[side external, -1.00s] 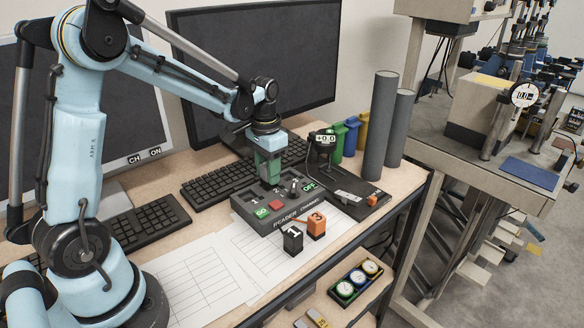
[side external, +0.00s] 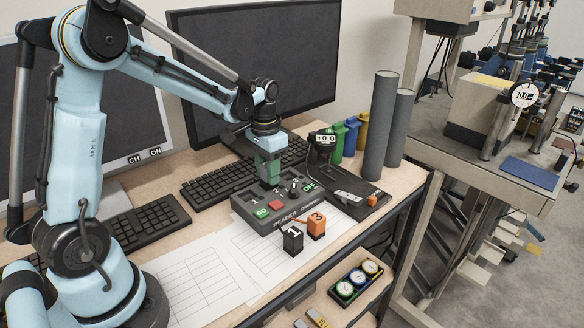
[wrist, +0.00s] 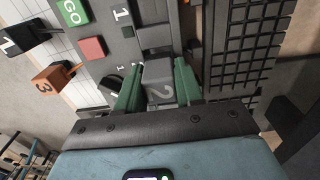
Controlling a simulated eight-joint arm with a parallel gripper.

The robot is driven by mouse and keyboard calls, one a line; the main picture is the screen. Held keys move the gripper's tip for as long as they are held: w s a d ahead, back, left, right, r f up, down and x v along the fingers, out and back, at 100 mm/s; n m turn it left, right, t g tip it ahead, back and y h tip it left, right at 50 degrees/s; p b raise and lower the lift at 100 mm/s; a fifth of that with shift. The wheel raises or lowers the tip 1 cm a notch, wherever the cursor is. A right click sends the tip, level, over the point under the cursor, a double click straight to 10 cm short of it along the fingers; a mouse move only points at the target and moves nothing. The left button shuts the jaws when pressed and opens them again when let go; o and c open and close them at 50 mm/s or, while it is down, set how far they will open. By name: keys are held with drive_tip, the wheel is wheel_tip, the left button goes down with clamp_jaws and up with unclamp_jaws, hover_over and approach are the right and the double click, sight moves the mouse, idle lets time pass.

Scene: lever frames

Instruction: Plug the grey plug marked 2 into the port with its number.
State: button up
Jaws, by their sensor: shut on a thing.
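My gripper (side external: 268,180) has green fingers and points down over the back of the dark reader box (side external: 262,222). In the wrist view its fingers (wrist: 158,85) are shut on the grey plug marked 2 (wrist: 162,94). The plug's far end is at the box, near the number row. The fingers mostly hide the plug and its port in the side view, and I cannot tell how deep the plug sits. The box has a green GO key, a red button and an OFF label.
A black plug marked 1 (side external: 292,241) and an orange plug marked 3 (side external: 316,224) stand in front of the box. A keyboard (side external: 214,184) lies behind it to the left. A dark device with a +0.0 display (side external: 325,139) stands to the right.

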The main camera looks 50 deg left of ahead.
drive_tip(key=shift+f, duration=0.8)
idle(1.6)
drive_tip(key=o, duration=1.5)
drive_tip(key=shift+r, duration=3.5)
drive_tip(key=shift+r, duration=0.1)
drive_tip(key=s+d+r+t, duration=0.1)
drive_tip(key=s+d+t, duration=0.1)
drive_tip(key=s+d, duration=0.1)
drive_tip(key=s+d+r+t, duration=0.1)
drive_tip(key=s+d+t, duration=0.1)
drive_tip(key=s+d, duration=0.2)
drive_tip(key=s+d+t, duration=0.3)
drive_tip(key=shift+s+d+r, duration=0.25)
drive_tip(key=shift+d+r, duration=0.05)
drive_tip(key=shift+r, duration=0.1)
